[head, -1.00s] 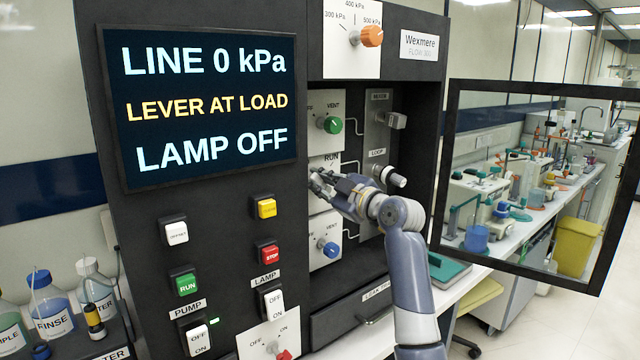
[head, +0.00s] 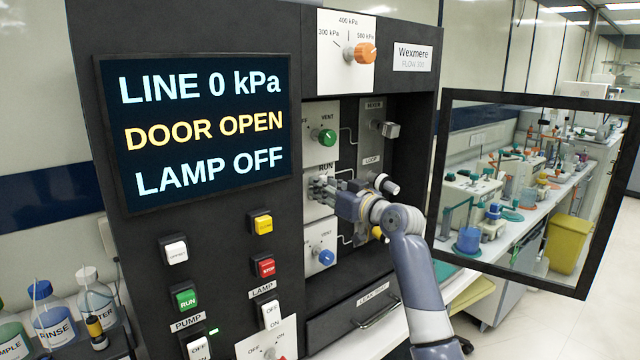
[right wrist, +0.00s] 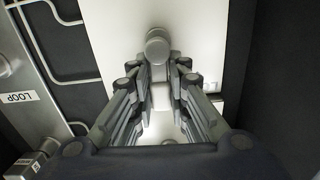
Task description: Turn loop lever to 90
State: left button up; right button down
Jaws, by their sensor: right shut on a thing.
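My right gripper (head: 322,188) reaches into the open cabinet bay at the white panel marked RUN. In the right wrist view my gripper (right wrist: 160,85) is shut around a grey lever (right wrist: 158,48) with a rounded end, on a white plate; I take it for the loop lever. The fingers hide most of it in the head view, so its exact angle is hard to tell. The screen (head: 200,132) reads LINE 0 kPa, DOOR OPEN, LAMP OFF. My left gripper is not in view.
A green vent knob (head: 327,137) sits above my gripper and a blue knob (head: 326,257) below. A silver fitting (head: 388,184) by the LOOP label and a yellow knob (head: 377,232) are close to my wrist. The glazed door frame (head: 437,180) stands open at right.

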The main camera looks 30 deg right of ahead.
jog(key=shift+d+f+m+p, duration=0.15)
jog(key=shift+d+m+p, duration=0.35)
jog(key=shift+m, duration=0.9)
jog(key=shift+d+f+m+p, duration=0.2)
jog(key=shift+m+p, duration=0.55)
jog(key=shift+m, duration=0.65)
jog(key=shift+d+f+m+p, duration=0.1)
jog(key=shift+d+m+p, duration=0.4)
jog(key=shift+m, duration=0.9)
jog(key=shift+a, duration=0.15)
jog(key=c, duration=1.5)
grip_release()
jog(key=shift+w+f, duration=0.1)
jog(key=s, duration=0.8)
jog(key=s+d, duration=0.1)
jog(key=s, duration=0.3)
